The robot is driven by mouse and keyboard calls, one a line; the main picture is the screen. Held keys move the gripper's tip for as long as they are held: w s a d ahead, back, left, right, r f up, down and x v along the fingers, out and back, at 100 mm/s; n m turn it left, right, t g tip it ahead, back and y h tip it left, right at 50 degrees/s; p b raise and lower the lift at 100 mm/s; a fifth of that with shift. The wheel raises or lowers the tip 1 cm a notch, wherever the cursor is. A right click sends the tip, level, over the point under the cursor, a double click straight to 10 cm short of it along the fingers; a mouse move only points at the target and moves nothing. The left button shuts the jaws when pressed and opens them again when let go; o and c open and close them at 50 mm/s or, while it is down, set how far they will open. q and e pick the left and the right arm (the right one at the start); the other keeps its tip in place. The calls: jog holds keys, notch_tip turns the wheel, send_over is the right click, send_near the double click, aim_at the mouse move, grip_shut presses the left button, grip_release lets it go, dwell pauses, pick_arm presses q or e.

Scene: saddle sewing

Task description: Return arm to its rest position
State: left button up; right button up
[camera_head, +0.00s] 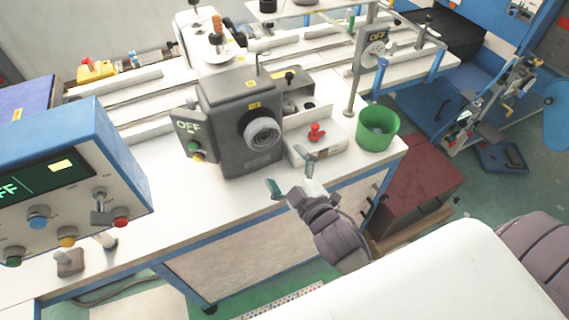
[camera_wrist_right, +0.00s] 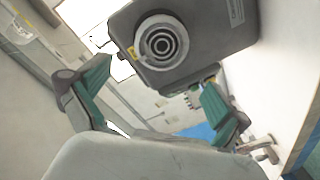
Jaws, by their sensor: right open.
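My right gripper (camera_head: 291,172) is open and empty in the head view. It hangs over the front edge of the white workbench, in front of a dark grey machine housing. In the right wrist view my right gripper (camera_wrist_right: 150,95) has its two green-lined fingers spread wide, with nothing between them. The grey machine (camera_head: 233,124) has a ribbed round knob (camera_head: 262,133). In the wrist view the machine (camera_wrist_right: 205,25) and its knob (camera_wrist_right: 162,43) are beyond the fingertips. My left gripper is not in view.
A red-handled switch (camera_head: 316,132) and a green bin (camera_head: 378,127) are right of the machine. A blue control box (camera_head: 75,180) stands at the left. The white workbench (camera_head: 140,215) has bare room between them. A dark red cabinet (camera_head: 415,180) stands on the floor at right.

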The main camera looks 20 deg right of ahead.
jog(key=shift+f, duration=0.1)
jog(key=s+f+m+g+b, duration=0.1)
jog(key=s+f+g+b, duration=0.2)
jog(key=f, duration=1)
jog(key=s+f+m+g, duration=0.2)
jog(key=s+f+g, duration=0.15)
jog(key=f, duration=0.95)
jog(key=s+f+m+g+b, duration=0.15)
jog(key=s+f, duration=0.25)
jog(key=f, duration=0.9)
jog(key=s+d+f+m+g+b, duration=0.1)
jog(key=s+f+g, duration=0.3)
jog(key=s+f, duration=0.6)
jog(key=s+d+f+m+g+h+b, duration=0.1)
jog(key=s+d+f+g, duration=0.3)
jog(key=s+f, duration=0.7)
jog(key=s+m+b, duration=0.1)
jog(key=s, duration=0.5)
jog(key=shift+s+d+h+b, duration=0.25)
jog(key=shift+s+h+b, duration=0.05)
jog(key=shift+s+b, duration=0.05)
